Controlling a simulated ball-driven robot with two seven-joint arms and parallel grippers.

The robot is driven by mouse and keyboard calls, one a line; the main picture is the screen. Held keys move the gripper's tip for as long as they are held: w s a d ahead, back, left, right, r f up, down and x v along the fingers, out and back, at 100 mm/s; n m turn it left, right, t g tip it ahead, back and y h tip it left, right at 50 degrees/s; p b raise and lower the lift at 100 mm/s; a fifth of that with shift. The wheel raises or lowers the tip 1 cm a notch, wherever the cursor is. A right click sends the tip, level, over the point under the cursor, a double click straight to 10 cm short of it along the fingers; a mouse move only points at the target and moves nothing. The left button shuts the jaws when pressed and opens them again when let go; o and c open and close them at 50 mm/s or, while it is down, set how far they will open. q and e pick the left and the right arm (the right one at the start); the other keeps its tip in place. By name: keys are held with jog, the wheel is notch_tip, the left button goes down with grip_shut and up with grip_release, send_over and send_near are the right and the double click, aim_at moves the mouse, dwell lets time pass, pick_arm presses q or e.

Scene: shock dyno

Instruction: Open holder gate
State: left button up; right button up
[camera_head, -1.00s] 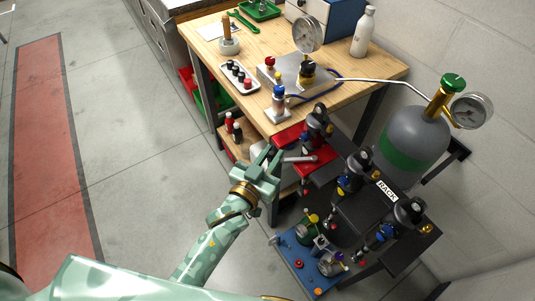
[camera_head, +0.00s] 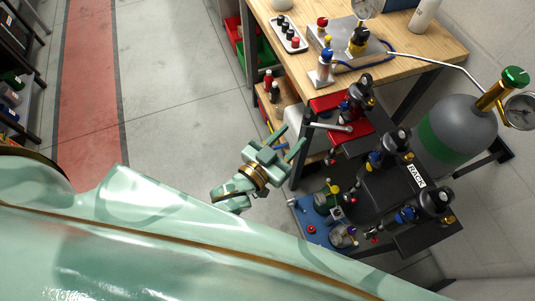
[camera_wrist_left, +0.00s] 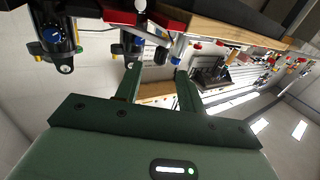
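The red holder (camera_head: 329,103) sits at the rack's end nearest the bench, with a dark shock absorber (camera_head: 357,97) upright in it. A silver bar (camera_head: 330,126), seemingly the holder's gate, lies across the holder's front side. In the left wrist view the bar (camera_wrist_left: 178,46) hangs beyond my fingertips, below the red holder (camera_wrist_left: 172,18). My left gripper (camera_head: 293,137) is open and empty, its fingers pointing toward the bar's free end, apparently a little short of it. The open fingers also show in the left wrist view (camera_wrist_left: 158,72). My right gripper is not in view.
The black rack (camera_head: 375,190) holds more shocks; a blue tray (camera_head: 312,229) with fittings lies at its front. The wooden bench (camera_head: 290,65) stands behind. A grey gas cylinder (camera_head: 455,133) stands right of the rack. The floor left of my gripper is clear.

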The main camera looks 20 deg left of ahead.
pick_arm(q)
jog(key=v, duration=0.8)
jog(key=shift+s, duration=0.35)
jog(key=shift+c, duration=0.3)
